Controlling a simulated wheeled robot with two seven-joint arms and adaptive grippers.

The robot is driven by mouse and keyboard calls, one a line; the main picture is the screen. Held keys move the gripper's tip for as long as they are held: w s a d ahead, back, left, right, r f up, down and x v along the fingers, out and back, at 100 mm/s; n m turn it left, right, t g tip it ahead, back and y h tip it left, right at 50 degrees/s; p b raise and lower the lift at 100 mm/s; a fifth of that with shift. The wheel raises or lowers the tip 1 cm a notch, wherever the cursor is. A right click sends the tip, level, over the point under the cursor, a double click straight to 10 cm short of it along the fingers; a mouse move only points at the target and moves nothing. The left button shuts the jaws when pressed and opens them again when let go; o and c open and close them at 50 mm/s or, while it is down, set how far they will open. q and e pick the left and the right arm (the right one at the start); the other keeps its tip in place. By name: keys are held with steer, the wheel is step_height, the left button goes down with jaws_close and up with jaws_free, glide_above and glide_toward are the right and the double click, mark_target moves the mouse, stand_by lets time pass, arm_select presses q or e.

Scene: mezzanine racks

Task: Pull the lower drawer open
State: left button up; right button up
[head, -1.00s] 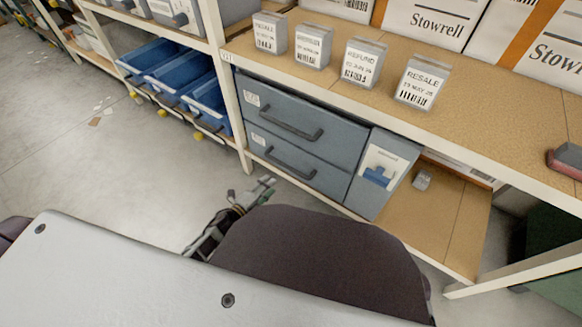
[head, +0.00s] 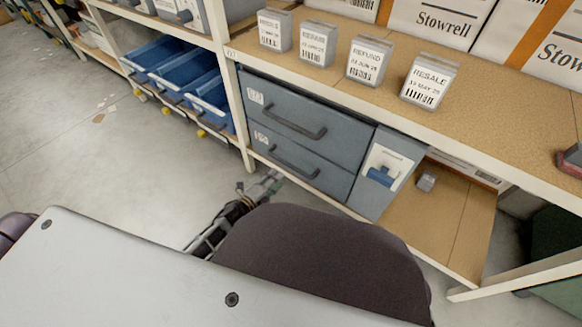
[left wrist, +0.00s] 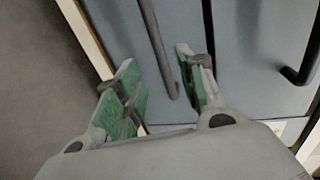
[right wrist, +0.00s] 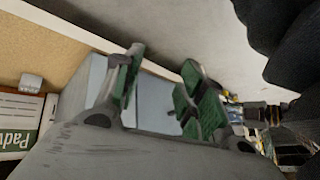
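The lower drawer (head: 272,163) is a grey-blue front with a dark bar handle (head: 295,161), and it looks closed. The upper drawer (head: 300,115) above it also looks closed. My left gripper (head: 271,182) is low in front of the lower drawer, partly hidden by my own body. In the left wrist view this gripper (left wrist: 158,84) is open, with the lower handle (left wrist: 157,45) showing between its fingers; I cannot tell whether they touch it. The upper handle (left wrist: 300,72) is at the right there. My right gripper (right wrist: 163,85) is open and empty, out of the head view.
A grey-blue bin with a label (head: 384,175) stands right of the drawers. Blue bins (head: 208,100) fill the bay to the left, beyond a cream post (head: 237,110). Labelled small boxes (head: 368,62) stand on the shelf above. The floor (head: 90,150) at the left is mostly clear.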

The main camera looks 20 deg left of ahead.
mark_target(291, 166)
arm_select(q)
steer(key=shift+b+x, duration=1.75)
steer(key=shift+x, duration=3.65)
arm_select(e)
steer(key=shift+t+y, duration=0.3)
steer(key=f, duration=0.4)
steer(key=shift+w+a+f, duration=0.1)
steer(key=shift+w+a, duration=0.05)
steer(key=shift+a, duration=0.25)
steer(key=shift+f, duration=0.1)
arm_select(q)
jaws_close()
arm_select(e)
steer(key=shift+s+f, duration=0.1)
steer(key=shift+s, duration=0.2)
